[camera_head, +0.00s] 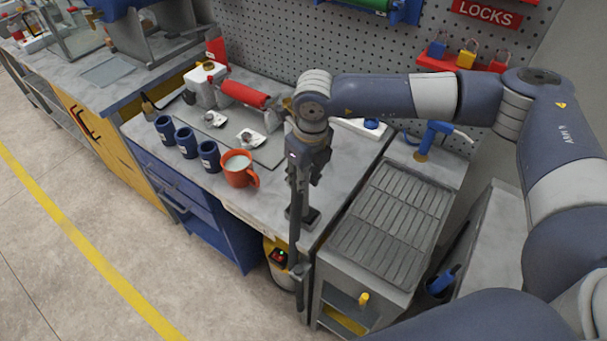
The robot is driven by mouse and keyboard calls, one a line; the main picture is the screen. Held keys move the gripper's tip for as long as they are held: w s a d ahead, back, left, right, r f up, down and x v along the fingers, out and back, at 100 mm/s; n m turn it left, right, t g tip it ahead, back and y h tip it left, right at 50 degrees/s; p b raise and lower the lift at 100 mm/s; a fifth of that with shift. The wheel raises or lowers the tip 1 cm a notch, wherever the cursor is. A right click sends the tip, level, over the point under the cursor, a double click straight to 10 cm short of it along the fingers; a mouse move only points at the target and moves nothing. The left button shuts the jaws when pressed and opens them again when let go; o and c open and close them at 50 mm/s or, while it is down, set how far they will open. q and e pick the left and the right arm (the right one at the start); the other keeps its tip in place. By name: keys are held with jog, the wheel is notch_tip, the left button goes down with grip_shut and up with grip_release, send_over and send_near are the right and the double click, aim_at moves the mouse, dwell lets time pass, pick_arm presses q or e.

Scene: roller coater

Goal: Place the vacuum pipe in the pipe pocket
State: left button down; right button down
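My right gripper (307,165) hangs over the front right corner of the workbench, its jaws pointing down. It appears shut on the vacuum pipe (295,235), a long dark, nearly upright tube. The pipe runs down in front of the bench edge toward the floor. A small dark piece (300,270) shows around or beside its lower part; I cannot tell whether this is the pipe pocket. A yellow and black vacuum body (279,265) with a green light stands beside the pipe's lower part. The fingertips are partly hidden. My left gripper is not in view.
The workbench (335,185) holds an orange mug (238,169), several blue cups (186,142) and a roller machine (245,95). A grey slatted rack cabinet (392,225) stands close at right. A pegboard (290,40) is behind. The floor (150,235) at front left is clear.

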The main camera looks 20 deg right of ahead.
jog(key=shift+f+b, duration=0.2)
jog(key=shift+b, duration=0.1)
jog(key=c, duration=1.3)
grip_release()
jog(key=shift+r, duration=0.1)
jog(key=r+b, duration=0.1)
jog(key=r, duration=0.2)
jog(key=r+b, duration=0.1)
jog(key=r, duration=0.3)
jog(key=s+r+b, duration=0.1)
jog(key=r, duration=0.3)
jog(key=shift+s+d+r, duration=0.1)
jog(key=shift+d+r, duration=0.05)
jog(key=shift+d, duration=0.1)
jog(key=shift+r, duration=0.45)
